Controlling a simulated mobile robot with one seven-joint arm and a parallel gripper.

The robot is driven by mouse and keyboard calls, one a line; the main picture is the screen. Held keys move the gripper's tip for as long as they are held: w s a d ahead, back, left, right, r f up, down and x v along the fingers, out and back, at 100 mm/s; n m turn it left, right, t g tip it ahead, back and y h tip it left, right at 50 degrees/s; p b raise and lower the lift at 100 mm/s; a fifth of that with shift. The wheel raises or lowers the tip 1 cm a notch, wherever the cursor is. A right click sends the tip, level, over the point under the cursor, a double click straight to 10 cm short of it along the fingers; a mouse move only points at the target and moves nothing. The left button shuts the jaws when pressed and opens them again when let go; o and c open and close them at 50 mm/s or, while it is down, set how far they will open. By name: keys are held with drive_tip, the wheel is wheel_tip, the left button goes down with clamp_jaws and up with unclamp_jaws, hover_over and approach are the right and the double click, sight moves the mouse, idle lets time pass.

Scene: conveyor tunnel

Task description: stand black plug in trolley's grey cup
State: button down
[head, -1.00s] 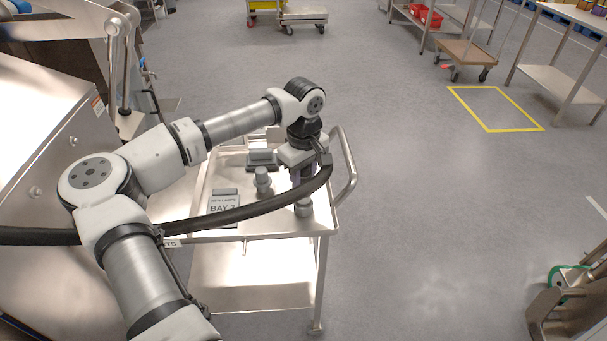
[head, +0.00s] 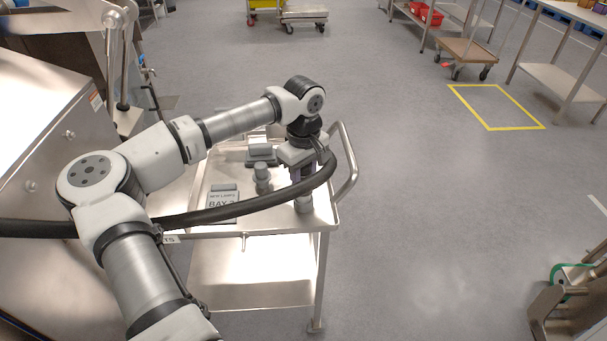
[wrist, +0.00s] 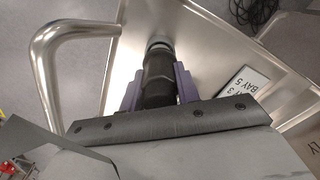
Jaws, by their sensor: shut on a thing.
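My gripper (wrist: 152,88) is shut on the black plug (wrist: 157,80), with a purple finger on either side of it. In the head view my gripper (head: 301,176) points down over the right end of the trolley's top tray (head: 282,224). The grey cup (head: 303,206) stands on the tray directly below the fingers. In the wrist view a grey rim (wrist: 159,46) shows just at the plug's far end. The plug is in line with it, but I cannot tell whether its end is inside the cup. The head view mostly hides the plug.
A grey peg-like piece (head: 262,178) and a dark block with a grey top (head: 260,152) stand left of my gripper. A "BAY 3" sign (head: 222,200) is near the tray's front left. The trolley's rail handle (head: 347,165) rises close on the right.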

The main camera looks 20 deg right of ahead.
drive_tip(key=shift+f+b, duration=0.9)
drive_tip(key=shift+f, duration=0.4)
drive_tip(key=shift+r, duration=0.15)
drive_tip(key=c, duration=0.9)
unclamp_jaws()
drive_tip(key=shift+c, duration=0.2)
drive_tip(key=shift+r, duration=0.1)
wheel_tip(320, 180, up, 14)
drive_tip(key=shift+f+b, duration=0.2)
drive_tip(key=shift+b, duration=0.75)
